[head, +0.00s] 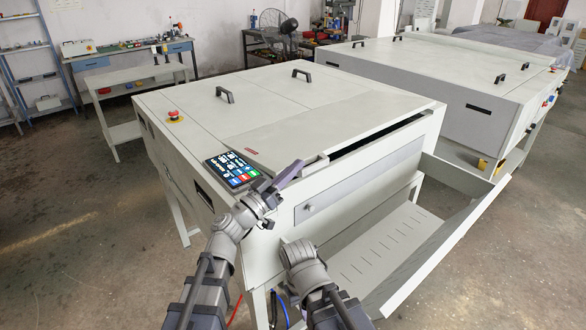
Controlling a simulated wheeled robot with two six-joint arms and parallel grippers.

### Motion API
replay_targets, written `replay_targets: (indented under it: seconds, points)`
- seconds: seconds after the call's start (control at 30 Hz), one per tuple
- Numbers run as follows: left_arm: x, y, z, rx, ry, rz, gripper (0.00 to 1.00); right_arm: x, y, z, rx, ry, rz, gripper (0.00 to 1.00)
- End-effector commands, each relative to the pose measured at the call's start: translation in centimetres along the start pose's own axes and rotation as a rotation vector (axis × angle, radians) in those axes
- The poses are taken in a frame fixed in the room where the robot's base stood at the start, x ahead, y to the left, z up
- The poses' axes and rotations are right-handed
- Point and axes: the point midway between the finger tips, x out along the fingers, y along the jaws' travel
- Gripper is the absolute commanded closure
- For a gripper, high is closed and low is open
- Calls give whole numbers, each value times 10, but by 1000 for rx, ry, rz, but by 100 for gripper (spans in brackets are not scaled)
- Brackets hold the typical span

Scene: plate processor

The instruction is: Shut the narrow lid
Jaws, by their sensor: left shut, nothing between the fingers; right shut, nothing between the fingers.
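The narrow lid (335,118) is a long pale panel along the front of the near machine's top, with a small red label. A dark gap (380,137) runs between its front edge and the machine's front wall, so the lid does not sit flush there. My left gripper (296,168) is shut and empty. It is by the lid's near left corner, just right of the control panel; I cannot tell whether it touches the lid. My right arm's wrist shows low in front of the machine, but its gripper's fingers are hidden.
A lit control panel (233,170) and a red emergency button (175,115) are on the machine's top. Two black handles (225,95) stand on the wide cover behind. An open sloping tray (385,250) juts out at the front right. A second machine (440,85) stands behind.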

Motion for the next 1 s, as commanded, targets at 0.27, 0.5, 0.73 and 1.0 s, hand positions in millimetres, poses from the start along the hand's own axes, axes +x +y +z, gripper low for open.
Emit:
replay_targets:
  seconds: [0.27, 0.5, 0.73, 1.0]
  points:
    - [-7, -1, 20, -1, 0, 0, 100, 21, -2, -1, 0, 0, 0, 100]
    - [-8, -1, 22, -1, 0, -1, 100, 23, -2, -1, 0, 0, 0, 100]
    - [-8, -1, 22, -2, 0, -1, 100, 22, -2, -1, 0, 0, 0, 100]
    - [-6, -1, 11, -2, 0, -1, 100, 12, -1, -1, 0, 0, 0, 100]
